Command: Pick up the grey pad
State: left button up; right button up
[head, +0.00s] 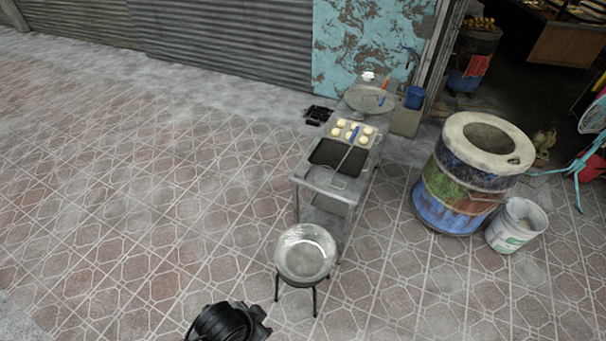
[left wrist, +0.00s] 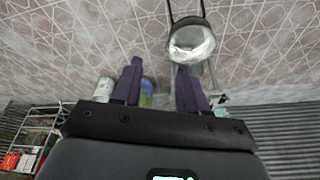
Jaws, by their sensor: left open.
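I cannot pick out the grey pad for certain. A round greyish piece (head: 366,99) lies at the far end of the narrow metal table (head: 312,180), and it may be the pad. My left gripper (left wrist: 160,85) shows in the left wrist view with its two purple fingers spread and nothing between them. A black part of mine shows at the bottom of the head view, well short of the table. My right gripper is not in view.
A tray of dough balls (head: 340,124) and a black tray (head: 325,153) are on the table. A metal bowl (head: 305,254) on a stand is at its near end. A painted barrel oven (head: 443,192) and white bucket (head: 515,227) stand right. Tiled floor at left is clear.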

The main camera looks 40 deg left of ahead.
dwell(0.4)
pick_arm(q)
jog(key=o, duration=1.1)
